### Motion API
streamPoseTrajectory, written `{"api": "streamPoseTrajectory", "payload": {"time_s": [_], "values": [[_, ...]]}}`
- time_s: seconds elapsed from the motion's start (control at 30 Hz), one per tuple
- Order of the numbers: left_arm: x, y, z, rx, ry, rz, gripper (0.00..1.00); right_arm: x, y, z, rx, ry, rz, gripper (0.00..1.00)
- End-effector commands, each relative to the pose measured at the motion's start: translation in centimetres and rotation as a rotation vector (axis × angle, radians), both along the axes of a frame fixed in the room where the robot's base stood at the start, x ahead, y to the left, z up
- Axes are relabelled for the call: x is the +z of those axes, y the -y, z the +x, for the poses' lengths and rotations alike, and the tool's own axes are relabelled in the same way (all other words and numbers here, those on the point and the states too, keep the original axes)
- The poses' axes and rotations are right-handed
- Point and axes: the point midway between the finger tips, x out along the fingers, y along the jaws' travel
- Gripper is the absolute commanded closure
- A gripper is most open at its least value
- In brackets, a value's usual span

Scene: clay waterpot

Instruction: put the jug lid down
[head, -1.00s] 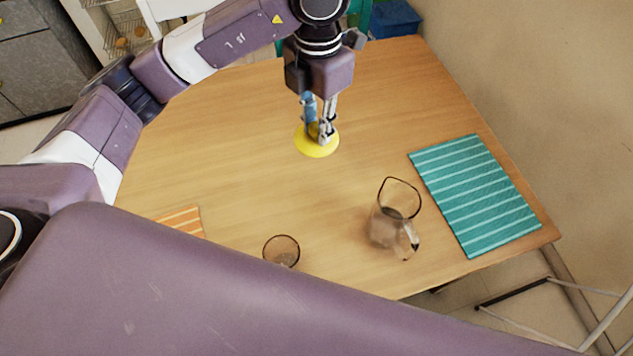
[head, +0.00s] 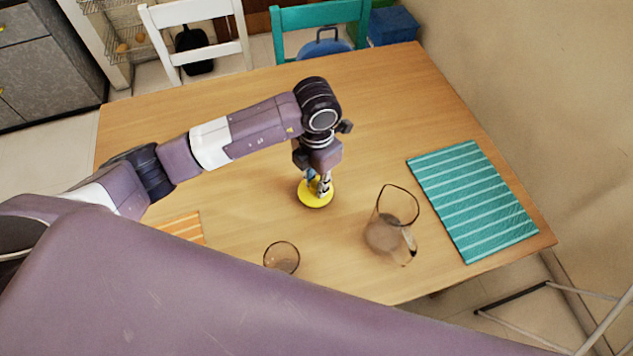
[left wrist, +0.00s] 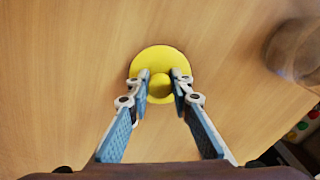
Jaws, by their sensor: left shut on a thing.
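The yellow jug lid (head: 313,200) is a round disc with a knob in its middle. It is at or just above the wooden table (head: 240,120), left of the jug; I cannot tell whether it touches the wood. My left gripper (head: 318,184) points down over the lid and is shut on its knob. The left wrist view shows the lid (left wrist: 159,58) between the two fingertips (left wrist: 158,84). The clear jug (head: 388,232) stands upright and uncovered, its handle toward the front. My right gripper is not in view.
A clear glass (head: 281,257) stands near the front edge. A teal striped mat (head: 472,200) lies at the right and an orange striped mat (head: 184,226) at the left. White (head: 200,12) and teal (head: 320,14) chairs stand behind the table. The table's far half is clear.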

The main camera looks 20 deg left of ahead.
Motion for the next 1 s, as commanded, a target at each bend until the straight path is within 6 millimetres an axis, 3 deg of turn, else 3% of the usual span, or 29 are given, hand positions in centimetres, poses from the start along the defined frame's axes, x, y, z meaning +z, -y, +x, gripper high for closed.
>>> {"api": "streamPoseTrajectory", "payload": {"time_s": [0.4, 0.43, 0.6, 1.0], "values": [[-1.2, 0.0, 0.0, -0.001, 0.001, -0.001, 1.00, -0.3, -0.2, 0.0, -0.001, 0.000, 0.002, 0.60], [-1.2, 0.0, 0.0, -0.001, 0.001, 0.000, 0.79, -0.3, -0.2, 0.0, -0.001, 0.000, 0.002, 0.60], [-1.1, 0.0, 0.0, -0.001, 0.001, -0.001, 0.63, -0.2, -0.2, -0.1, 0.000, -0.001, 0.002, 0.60], [-0.1, 0.0, 0.1, -0.001, 0.003, -0.001, 0.63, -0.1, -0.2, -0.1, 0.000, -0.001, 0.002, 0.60]]}}
